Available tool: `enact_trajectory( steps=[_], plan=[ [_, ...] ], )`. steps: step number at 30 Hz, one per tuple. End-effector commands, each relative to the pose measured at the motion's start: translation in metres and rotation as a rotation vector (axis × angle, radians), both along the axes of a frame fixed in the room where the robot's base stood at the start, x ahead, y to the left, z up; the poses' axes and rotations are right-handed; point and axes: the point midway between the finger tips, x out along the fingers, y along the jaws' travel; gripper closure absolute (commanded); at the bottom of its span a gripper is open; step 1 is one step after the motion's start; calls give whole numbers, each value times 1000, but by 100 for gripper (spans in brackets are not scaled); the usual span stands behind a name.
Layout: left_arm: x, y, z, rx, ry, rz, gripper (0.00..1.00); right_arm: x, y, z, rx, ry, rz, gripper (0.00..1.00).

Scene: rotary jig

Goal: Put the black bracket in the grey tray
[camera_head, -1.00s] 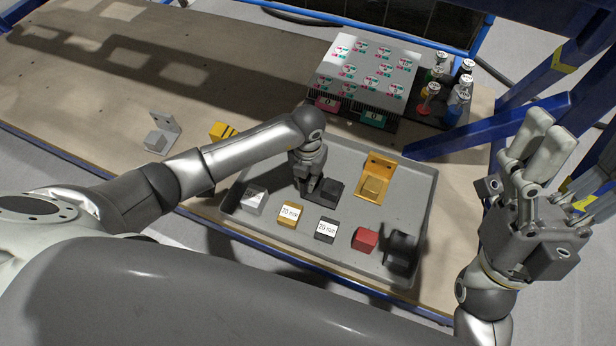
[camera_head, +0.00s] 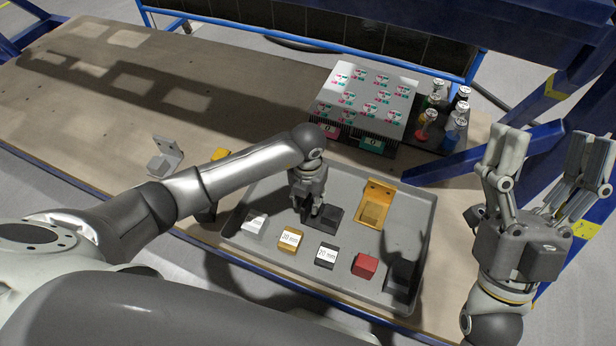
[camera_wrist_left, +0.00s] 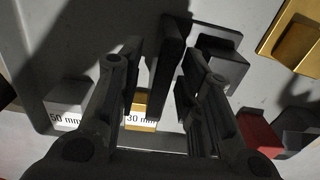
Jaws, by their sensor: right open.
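The black bracket (camera_head: 329,219) stands in the grey tray (camera_head: 427,228), on its floor near the middle. Its upright plate and block also show in the left wrist view (camera_wrist_left: 166,60). My left gripper (camera_head: 307,212) is low over the tray at the bracket's left end. In the left wrist view its fingers (camera_wrist_left: 158,75) are apart, with the bracket's plate between them and a gap to the left finger. Whether the right finger touches the plate is unclear. My right gripper (camera_head: 549,165) is open and empty, raised to the right of the tray.
The tray also holds a gold bracket (camera_head: 375,204), a grey block (camera_head: 254,222), a gold block (camera_head: 291,239), a black block (camera_head: 327,256), a red block (camera_head: 365,265) and a dark item (camera_head: 402,275). A grey bracket (camera_head: 166,158) stands left. Bottles (camera_head: 452,112) stand behind.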

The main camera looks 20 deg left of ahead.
Motion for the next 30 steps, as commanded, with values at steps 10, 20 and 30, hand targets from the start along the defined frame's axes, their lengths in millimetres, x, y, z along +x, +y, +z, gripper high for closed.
enact_trajectory(
  steps=[10, 20, 30],
  plan=[
    [0, 0, 39, 0, -1, -1, 66, 42, 6, -35, -89, 296, -17, 27],
    [1, 0, 73, 0, -2, -1, 66, 66, 6, -79, -165, 563, -31, 27],
    [0, 0, 89, 0, 0, -1, 66, 72, 4, -105, -201, 695, -38, 27]
  ],
)
